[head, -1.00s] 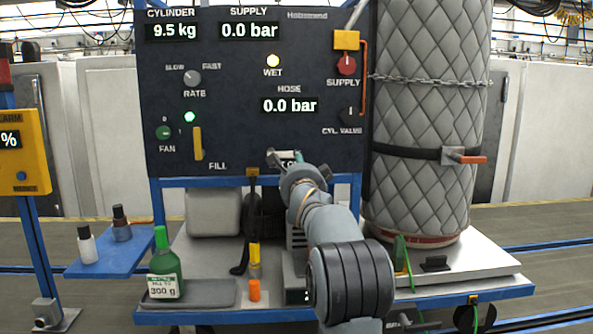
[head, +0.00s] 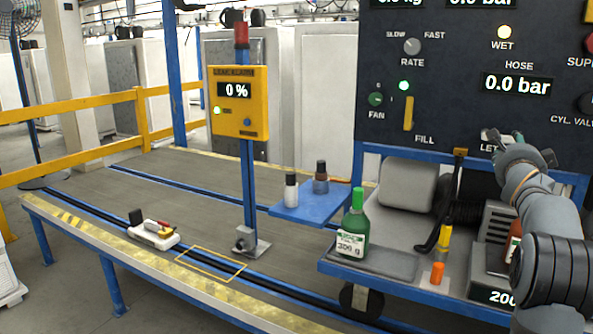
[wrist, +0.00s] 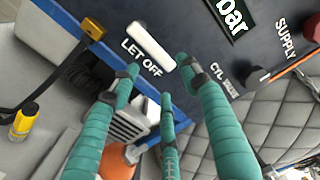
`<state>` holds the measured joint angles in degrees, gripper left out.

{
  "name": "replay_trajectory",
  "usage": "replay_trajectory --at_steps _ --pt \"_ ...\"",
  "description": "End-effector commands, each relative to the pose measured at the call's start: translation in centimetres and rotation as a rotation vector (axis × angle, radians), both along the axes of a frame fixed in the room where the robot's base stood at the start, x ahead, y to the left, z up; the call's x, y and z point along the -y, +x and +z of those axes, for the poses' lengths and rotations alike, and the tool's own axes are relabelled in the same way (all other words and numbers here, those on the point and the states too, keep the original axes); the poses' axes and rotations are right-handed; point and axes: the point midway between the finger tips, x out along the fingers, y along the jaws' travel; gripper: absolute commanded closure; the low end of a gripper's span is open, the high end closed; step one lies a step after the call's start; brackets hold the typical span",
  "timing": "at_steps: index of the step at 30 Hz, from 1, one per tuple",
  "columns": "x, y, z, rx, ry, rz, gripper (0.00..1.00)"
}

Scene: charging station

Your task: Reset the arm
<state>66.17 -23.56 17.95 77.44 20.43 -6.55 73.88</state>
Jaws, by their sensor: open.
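My gripper (head: 508,143) is at the right of the head view, in front of the lower edge of the dark control panel (head: 455,110). It partly covers the panel's LET OFF label there. In the wrist view my gripper (wrist: 160,78) has teal fingers spread apart, with nothing between them. The white LET OFF handle (wrist: 151,46) lies just beyond the fingertips, apart from them as far as I can tell. My arm (head: 550,215) reaches up from the lower right and hides part of the scale and a bottle behind it.
A green bottle (head: 354,225) stands on the grey tray (head: 385,264). Two small bottles stand on a blue side shelf (head: 300,212). A yellow leak alarm (head: 238,100) reads 0 %. A white device (head: 153,235) sits on the rail at left. The panel hose reading is 0.0 bar.

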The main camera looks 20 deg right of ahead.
Motion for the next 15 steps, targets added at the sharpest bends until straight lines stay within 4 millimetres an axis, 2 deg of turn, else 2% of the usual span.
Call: replay_trajectory --at_steps 7,15 --pt "2.6 2.7 0.0 -0.001 -0.001 0.001 0.54" --pt "4.0 4.0 0.0 -0.001 -0.001 -0.001 0.54"
